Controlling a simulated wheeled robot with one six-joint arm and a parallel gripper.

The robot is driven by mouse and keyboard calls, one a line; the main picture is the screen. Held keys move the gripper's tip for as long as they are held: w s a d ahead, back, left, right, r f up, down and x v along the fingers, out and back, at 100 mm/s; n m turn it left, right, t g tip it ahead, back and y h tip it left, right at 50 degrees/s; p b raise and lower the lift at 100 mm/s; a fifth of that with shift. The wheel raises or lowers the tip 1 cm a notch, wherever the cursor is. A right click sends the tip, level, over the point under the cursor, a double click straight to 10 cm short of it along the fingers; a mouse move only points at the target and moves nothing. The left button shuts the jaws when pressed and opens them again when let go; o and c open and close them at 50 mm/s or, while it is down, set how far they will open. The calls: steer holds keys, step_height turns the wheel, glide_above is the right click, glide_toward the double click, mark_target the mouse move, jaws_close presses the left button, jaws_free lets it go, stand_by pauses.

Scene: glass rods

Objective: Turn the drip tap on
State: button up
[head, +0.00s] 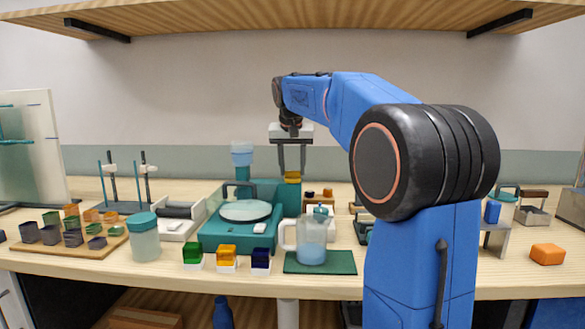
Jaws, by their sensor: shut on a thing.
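A teal machine (208,236) with a pale round disc (246,211) stands in the middle of the bench. A small reservoir of light blue liquid (242,158) stands at its back, and a dark arched bar (240,184) rises behind the disc. I cannot clearly make out the drip tap itself. My gripper (292,174) points down, right of the reservoir and apart from it. Its fingers are shut on a small amber block (292,177), just above or against a teal upright block (289,197); contact with that is unclear.
A jug of blue liquid (312,243) stands on a green mat (320,268) in front. Green, amber and dark blue blocks on white bases (228,267) line the front edge. A teal-lidded jar (145,243) stands left. My arm hides part of the right side.

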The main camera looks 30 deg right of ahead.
steer(key=n+y, duration=0.1)
steer(key=n, duration=0.2)
steer(key=shift+d+n+t, duration=0.15)
steer(key=shift+n+t, duration=0.15)
steer(key=n+y, duration=0.1)
steer(key=n, duration=0.1)
steer(key=n+y, duration=0.1)
steer(key=n, duration=0.2)
steer(key=shift+d, duration=0.2)
steer(key=n+y, duration=0.2)
steer(key=n, duration=0.3)
steer(key=shift+d, duration=0.1)
steer(key=shift+w+n+g+y, duration=0.1)
steer(key=shift+n+g+y, duration=0.25)
steer(key=shift+n, duration=0.75)
steer(key=shift+n+g+y, duration=0.25)
steer(key=shift+n+g, duration=0.2)
steer(key=shift+n, duration=0.65)
steer(key=o, duration=1.1)
steer(key=shift+d, duration=0.1)
steer(key=shift+c, duration=0.2)
